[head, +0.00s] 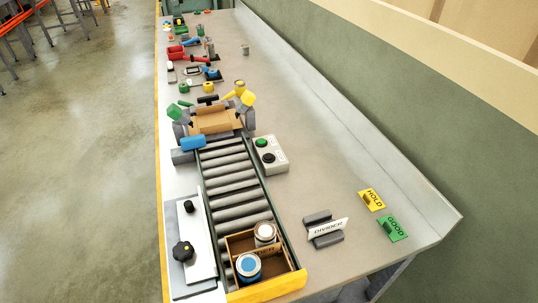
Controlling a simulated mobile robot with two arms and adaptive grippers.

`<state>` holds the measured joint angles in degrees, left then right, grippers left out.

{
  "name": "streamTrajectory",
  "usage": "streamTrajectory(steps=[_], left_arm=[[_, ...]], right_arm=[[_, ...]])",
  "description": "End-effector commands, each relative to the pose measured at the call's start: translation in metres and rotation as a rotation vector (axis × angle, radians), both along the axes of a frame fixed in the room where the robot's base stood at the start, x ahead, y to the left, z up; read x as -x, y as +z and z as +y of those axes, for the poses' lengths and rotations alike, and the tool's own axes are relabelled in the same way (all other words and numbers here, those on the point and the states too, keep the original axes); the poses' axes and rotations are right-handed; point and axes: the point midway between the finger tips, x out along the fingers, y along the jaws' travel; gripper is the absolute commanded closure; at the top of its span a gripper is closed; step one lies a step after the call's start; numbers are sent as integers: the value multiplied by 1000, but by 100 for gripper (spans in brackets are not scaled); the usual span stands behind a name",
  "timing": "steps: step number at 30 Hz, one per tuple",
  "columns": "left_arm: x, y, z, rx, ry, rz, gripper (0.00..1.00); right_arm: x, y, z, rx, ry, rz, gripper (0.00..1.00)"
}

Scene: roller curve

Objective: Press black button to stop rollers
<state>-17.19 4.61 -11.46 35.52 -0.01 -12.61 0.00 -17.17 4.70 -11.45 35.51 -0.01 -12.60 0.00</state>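A light grey control box (271,156) stands on the table just right of the roller conveyor's far half. It has a green button (261,142) at its far end and a black button (269,157) nearer to me. The rollers (232,185) run lengthwise down the table; a still picture does not show whether they turn. A brown divided tray (291,258) sits at their near end, holding a can with a pale lid (265,233) and a can with a blue lid (248,266). Neither of my grippers is in view.
A panel with black knobs (182,251) lies left of the rollers. A cardboard box (212,120) with yellow and green parts beside it and a blue block (193,143) are at the far end.

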Motion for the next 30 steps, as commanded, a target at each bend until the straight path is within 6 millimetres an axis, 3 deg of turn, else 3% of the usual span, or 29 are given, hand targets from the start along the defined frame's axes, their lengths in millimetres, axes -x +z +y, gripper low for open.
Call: streamTrajectory(steps=[1,10,30], left_arm=[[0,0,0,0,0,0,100],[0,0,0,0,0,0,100],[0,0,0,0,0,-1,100]], right_arm=[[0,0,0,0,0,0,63],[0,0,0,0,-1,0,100],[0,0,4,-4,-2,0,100]])
